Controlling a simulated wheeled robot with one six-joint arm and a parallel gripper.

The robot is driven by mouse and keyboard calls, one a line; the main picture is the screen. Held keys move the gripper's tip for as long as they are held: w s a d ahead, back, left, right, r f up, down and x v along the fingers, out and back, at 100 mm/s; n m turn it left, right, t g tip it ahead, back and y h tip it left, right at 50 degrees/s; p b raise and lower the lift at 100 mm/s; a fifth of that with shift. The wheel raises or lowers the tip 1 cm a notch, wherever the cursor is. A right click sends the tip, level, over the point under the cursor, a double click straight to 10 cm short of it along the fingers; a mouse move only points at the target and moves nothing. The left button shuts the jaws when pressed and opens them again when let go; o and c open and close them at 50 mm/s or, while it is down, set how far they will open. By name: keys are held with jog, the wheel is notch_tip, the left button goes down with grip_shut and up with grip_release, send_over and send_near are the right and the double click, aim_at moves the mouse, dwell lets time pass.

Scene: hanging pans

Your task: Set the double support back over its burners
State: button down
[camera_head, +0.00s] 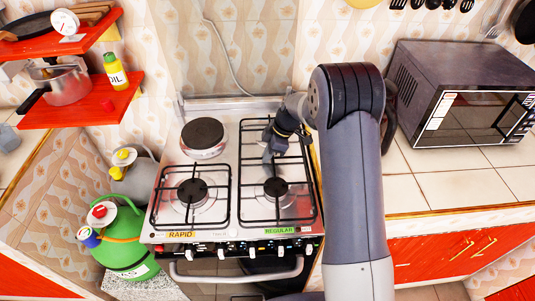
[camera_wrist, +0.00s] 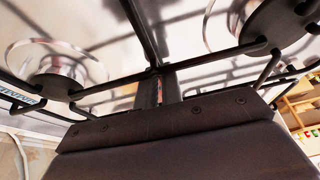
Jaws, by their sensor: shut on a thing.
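The double support (camera_head: 240,180) is a black wire grate along the right half of the white gas hob. In the head view it lies over the front right burner (camera_head: 276,187) and reaches to the back. My gripper (camera_head: 268,157) is shut on its middle bars, and hides the rear right burner there. The wrist view shows the fingers (camera_wrist: 158,92) closed on a dark bar of the double support (camera_wrist: 115,84), with one burner (camera_wrist: 55,85) at left and another (camera_wrist: 275,25) at upper right. I cannot tell whether the support's feet touch the hob.
A separate grate (camera_head: 160,192) covers the front left burner, and a round hotplate (camera_head: 203,134) is behind it. My arm passes close to the microwave (camera_head: 455,95) on the right counter. Red shelves (camera_head: 85,106) and a green gas bottle (camera_head: 125,240) stand at left.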

jog(key=c, duration=1.5)
grip_release()
jog(key=shift+f, duration=0.1)
